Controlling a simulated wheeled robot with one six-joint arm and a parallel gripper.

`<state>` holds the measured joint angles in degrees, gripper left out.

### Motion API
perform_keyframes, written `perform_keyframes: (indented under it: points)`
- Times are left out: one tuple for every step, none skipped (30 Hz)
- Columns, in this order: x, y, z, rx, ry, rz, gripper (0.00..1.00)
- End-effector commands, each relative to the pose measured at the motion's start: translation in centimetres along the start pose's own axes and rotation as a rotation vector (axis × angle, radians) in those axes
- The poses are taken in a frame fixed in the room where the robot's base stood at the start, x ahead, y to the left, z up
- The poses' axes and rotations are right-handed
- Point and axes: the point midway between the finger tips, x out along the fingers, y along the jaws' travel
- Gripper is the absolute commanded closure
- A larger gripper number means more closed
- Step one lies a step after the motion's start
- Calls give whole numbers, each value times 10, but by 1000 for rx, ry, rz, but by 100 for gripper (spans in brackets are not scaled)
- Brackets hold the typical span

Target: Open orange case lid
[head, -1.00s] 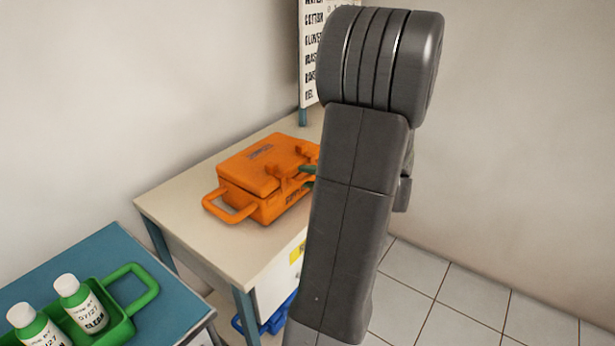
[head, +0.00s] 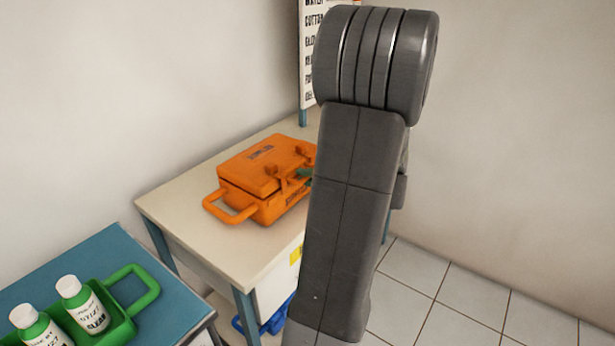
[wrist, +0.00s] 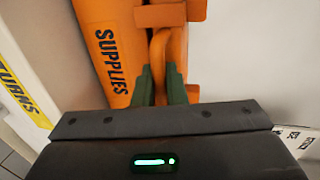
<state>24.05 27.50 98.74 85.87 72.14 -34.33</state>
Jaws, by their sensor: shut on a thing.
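The orange case (head: 262,180) sits on the cream table with its lid (head: 255,168) down or nearly down; I cannot tell if there is a small gap. A loop handle (head: 222,210) sticks out at its left end. In the wrist view, the case front (wrist: 103,50) reads "SUPPLIES". My gripper (wrist: 160,80) has green fingers shut on the orange latch bar (wrist: 158,50) at the front of the case. In the head view, my arm hides the case's right end and most of the gripper.
The cream table (head: 180,212) has free room left of the case. A green caddy (head: 122,328) with white-capped bottles stands on a blue table (head: 80,257) at the lower left. Something blue (head: 275,320) is below the cream table. A wall is behind the case.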

Motion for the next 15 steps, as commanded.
perform_keyframes:
  points:
    - [-1,-8,0,-1,1,12,100]
    - [-2,-10,0,-2,0,22,100]
    - [-2,-14,0,-3,-1,36,100]
    - [-2,-18,0,-3,0,48,100]
    - [-3,-21,0,-3,-1,62,100]
    - [-3,-26,0,-5,-2,81,100]
    - [-4,-30,0,-4,-1,97,100]
    - [-4,-34,0,-5,-1,113,100]
    - [-4,-40,0,-5,-1,137,100]
    - [-4,-44,0,-6,-2,155,100]
    - [-4,-48,0,-5,-2,175,100]
    - [-4,-54,0,-5,-3,201,100]
    - [-3,-59,0,-5,-3,222,100]
    - [-3,-63,0,-5,-3,242,100]
    - [-2,-69,0,-6,-3,269,100]
